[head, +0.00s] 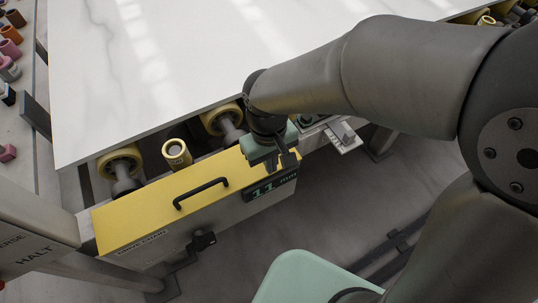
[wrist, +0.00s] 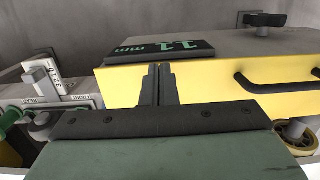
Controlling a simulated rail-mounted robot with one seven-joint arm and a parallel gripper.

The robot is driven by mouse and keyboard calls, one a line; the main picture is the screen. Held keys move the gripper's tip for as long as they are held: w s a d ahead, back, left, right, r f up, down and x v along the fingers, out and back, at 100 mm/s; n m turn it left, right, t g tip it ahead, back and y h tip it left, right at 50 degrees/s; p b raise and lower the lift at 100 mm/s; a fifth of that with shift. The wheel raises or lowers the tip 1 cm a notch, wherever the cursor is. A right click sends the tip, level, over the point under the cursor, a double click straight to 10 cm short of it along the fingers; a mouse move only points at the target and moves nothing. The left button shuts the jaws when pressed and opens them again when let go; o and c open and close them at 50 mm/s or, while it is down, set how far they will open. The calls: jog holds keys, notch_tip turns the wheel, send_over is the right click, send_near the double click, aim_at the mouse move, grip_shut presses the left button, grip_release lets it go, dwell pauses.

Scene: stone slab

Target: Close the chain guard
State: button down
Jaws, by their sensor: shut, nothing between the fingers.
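The chain guard (head: 155,204) is a yellow cover with a black bar handle (head: 201,193), beside the rollers in the head view. It lies over a grey box front lettered as a drive chain, and I see no clear gap under it. In the wrist view the yellow guard (wrist: 215,90) fills the middle and right, with its handle (wrist: 275,84) at the right. My gripper (head: 287,160) is at the guard's right end, by the black 11 mm plate (head: 270,187). In the wrist view its fingers (wrist: 160,72) are together and empty. I cannot tell whether they touch the guard.
A large white slab (head: 190,70) lies on yellow rollers (head: 120,163) behind the guard. A black latch-like knob (head: 202,240) sticks out of the box front. A small lever panel (wrist: 55,88) is left of the guard in the wrist view. Floor in front is mostly clear.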

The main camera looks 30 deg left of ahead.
notch_tip(320, 180, up, 12)
jog(key=w+d+r+m+p, duration=0.1)
jog(key=w+d+m+p, duration=0.15)
jog(key=d, duration=0.65)
jog(key=w+d+m+p, duration=0.1)
jog(key=w+d+m, duration=0.2)
jog(key=d, duration=0.6)
jog(key=s+d+m, duration=0.2)
jog(key=d, duration=0.4)
jog(key=s+d+m+t+y+p, duration=0.1)
jog(key=s+d+m, duration=0.1)
jog(key=d, duration=0.4)
jog(key=shift+s+d+f+m, duration=0.2)
jog(key=shift+s+f+m, duration=0.2)
jog(key=shift+m, duration=0.35)
jog(key=shift+w, duration=0.15)
